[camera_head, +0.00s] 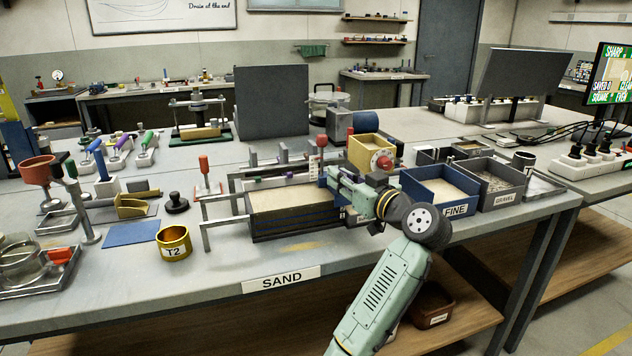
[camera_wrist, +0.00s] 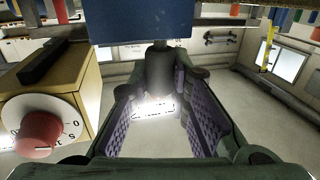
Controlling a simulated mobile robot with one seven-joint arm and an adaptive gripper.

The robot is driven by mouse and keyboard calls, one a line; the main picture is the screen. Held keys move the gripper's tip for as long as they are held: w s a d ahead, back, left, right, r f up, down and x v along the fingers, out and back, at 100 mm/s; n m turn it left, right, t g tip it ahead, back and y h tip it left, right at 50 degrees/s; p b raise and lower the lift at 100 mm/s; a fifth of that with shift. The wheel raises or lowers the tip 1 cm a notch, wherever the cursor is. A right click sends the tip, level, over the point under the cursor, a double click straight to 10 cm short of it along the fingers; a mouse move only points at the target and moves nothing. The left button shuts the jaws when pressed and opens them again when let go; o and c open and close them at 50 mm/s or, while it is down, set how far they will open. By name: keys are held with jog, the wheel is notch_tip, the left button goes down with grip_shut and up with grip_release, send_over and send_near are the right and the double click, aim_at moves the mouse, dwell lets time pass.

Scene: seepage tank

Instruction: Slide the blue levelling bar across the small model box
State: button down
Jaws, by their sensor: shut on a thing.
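The small model box (camera_head: 290,228) stands on the bench at the centre, a dark-edged tank with pale sand inside. My gripper (camera_head: 343,190) is at the right end of the box, at about rim height. It is shut on the blue levelling bar (camera_head: 322,172), which shows only as a small blue piece beside the fingers in the head view. In the wrist view the bar is a wide blue face (camera_wrist: 140,20) just beyond the fingertips (camera_wrist: 160,72).
A yellow box with a red dial (camera_head: 372,152) stands close behind my gripper and shows large in the wrist view (camera_wrist: 55,110). A blue FINE bin (camera_head: 440,190) and grey GRAVEL bin (camera_head: 491,183) are to the right. A T2 cup (camera_head: 174,243) stands left of the box.

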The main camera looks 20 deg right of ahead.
jog(key=shift+d, duration=0.75)
jog(key=c, duration=1.5)
grip_release()
jog(key=shift+d, duration=0.1)
jog(key=v, duration=1.2)
